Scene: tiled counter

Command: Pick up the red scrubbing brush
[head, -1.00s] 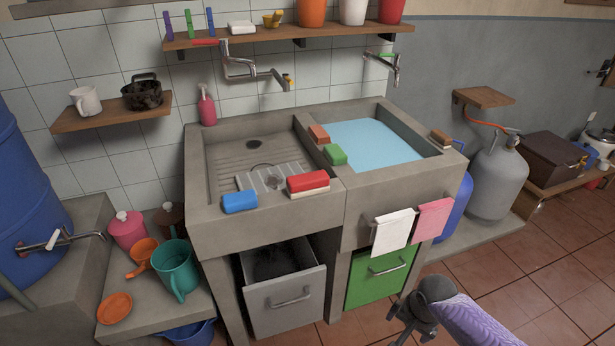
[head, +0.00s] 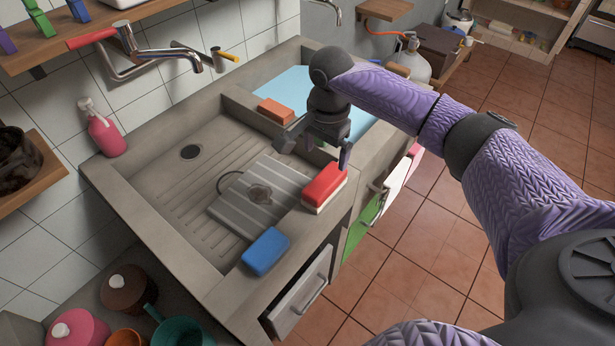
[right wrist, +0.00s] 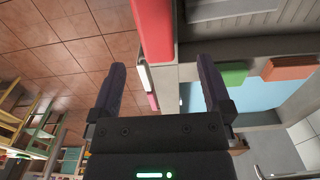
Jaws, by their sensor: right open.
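The red scrubbing brush (head: 325,184) has a red top and a pale underside. It lies on the front rim of the stone sink (head: 172,222). My right gripper (head: 316,152) is open and empty, pointing down just behind and above the brush in the head view. My left gripper is not in view.
An orange block (head: 276,110) lies on the divider by the water-filled basin (head: 292,88). A green block (right wrist: 233,73) shows in the wrist view. A ridged grey board (head: 250,200) lies beside the brush. Faucets overhang the sink.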

